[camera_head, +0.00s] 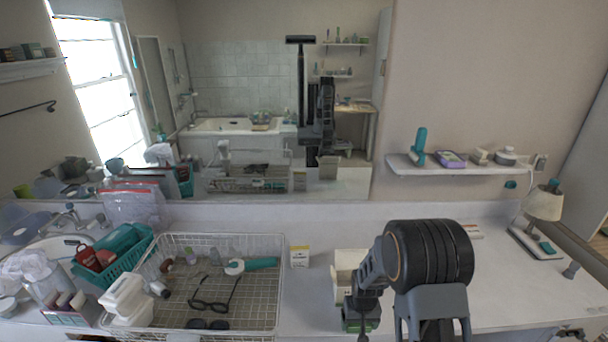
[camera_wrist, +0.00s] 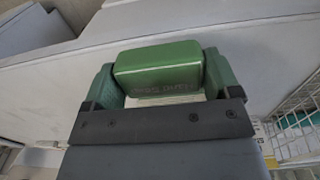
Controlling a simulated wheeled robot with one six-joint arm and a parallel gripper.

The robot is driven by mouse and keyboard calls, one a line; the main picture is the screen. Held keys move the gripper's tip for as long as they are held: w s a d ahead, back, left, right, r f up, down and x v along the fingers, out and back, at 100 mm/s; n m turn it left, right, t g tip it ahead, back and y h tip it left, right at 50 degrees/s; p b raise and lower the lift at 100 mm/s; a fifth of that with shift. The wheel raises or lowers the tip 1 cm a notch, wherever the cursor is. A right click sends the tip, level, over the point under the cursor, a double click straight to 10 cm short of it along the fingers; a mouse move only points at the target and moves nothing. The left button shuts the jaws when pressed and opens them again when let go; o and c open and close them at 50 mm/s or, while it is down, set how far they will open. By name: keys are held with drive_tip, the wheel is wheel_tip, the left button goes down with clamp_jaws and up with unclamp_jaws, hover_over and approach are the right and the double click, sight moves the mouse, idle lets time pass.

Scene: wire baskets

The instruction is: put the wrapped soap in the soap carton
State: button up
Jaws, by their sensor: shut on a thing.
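The wrapped soap is a green block (camera_wrist: 158,68) with dark lettering, seen in the wrist view. My gripper (camera_wrist: 160,78) is shut on it, with one green finger at each end of the block. In the head view my gripper (camera_head: 360,316) hangs low over the front of the counter, partly hidden by my arm. A cream open-topped box (camera_head: 345,268) stands on the counter just behind it; it may be the soap carton. My arm covers its right side, and its inside is hard to see. The soap is outside this box.
A wire basket (camera_head: 270,298) with glasses and bottles stands to the left. A small white and yellow carton (camera_head: 299,257) stands upright between basket and box. A lamp (camera_head: 543,205) stands at far right. The counter right of my arm is mostly clear.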

drive_tip(key=shift+r, duration=0.2)
drive_tip(key=r+p, duration=0.2)
drive_tip(key=w+r+p, duration=0.1)
drive_tip(key=r+p, duration=0.2)
drive_tip(key=shift+f, duration=0.1)
idle(1.0)
